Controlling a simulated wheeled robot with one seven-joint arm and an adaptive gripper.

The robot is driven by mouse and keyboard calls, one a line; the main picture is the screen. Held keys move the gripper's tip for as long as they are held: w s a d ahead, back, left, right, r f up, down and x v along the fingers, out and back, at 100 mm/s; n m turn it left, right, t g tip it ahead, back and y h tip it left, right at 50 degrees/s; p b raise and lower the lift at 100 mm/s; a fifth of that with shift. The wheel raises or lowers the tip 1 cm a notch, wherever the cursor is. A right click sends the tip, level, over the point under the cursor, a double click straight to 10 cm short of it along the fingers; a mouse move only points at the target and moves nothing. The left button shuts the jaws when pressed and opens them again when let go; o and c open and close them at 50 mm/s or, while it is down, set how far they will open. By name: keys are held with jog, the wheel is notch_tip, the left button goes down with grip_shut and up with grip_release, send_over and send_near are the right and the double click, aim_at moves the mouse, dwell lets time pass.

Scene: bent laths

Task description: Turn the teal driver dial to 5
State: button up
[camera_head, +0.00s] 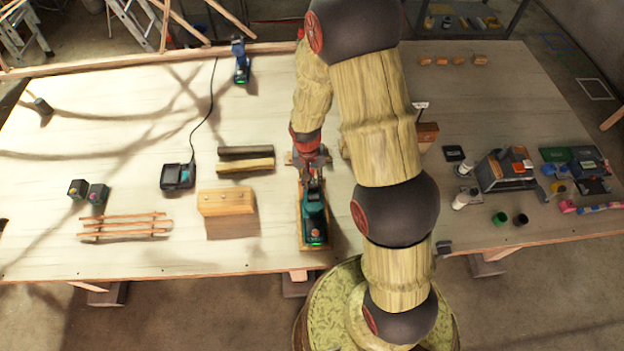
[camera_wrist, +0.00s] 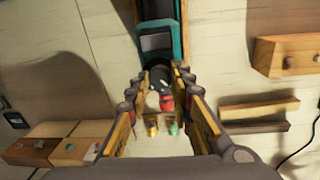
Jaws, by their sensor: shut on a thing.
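The teal driver (camera_head: 314,218) lies in a wooden cradle (camera_head: 301,236) near the table's front edge. It also shows at the top of the wrist view (camera_wrist: 178,38), with a grey panel on its body. Its dark round collar (camera_wrist: 160,74), apparently the dial, sits between my fingertips. A red and black nose extends from it toward my palm. My gripper (camera_head: 309,164) is over the driver's far end. In the wrist view my gripper (camera_wrist: 158,76) is shut on the collar, one finger each side. I cannot read any number or mark on the dial.
A wooden block (camera_head: 227,201) and two laths (camera_head: 246,159) lie left of the driver. Pots and a grey box (camera_head: 505,170) stand right. My arm hides part of the table.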

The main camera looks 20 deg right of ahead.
grip_shut()
jog(key=shift+m+b, duration=0.4)
jog(key=shift+b, duration=0.1)
jog(key=m+b, duration=0.2)
jog(key=m, duration=0.1)
jog(key=shift+w+f+b, duration=0.1)
jog(key=shift+b, duration=0.2)
jog(key=m+b, duration=0.2)
jog(key=m, duration=0.1)
jog(key=shift+m, duration=0.3)
jog(key=m+b, duration=0.1)
jog(key=m, duration=0.2)
jog(key=shift+m+y, duration=0.3)
jog(key=m, duration=0.3)
jog(key=m+b, duration=0.1)
jog(key=m, duration=0.2)
jog(key=shift+d+r, duration=0.1)
jog(key=shift+r, duration=0.1)
jog(key=m+p, duration=0.1)
jog(key=m, duration=0.5)
jog(key=shift+m+y, duration=0.3)
jog(key=shift+y, duration=0.1)
jog(key=o, duration=0.6)
grip_release()
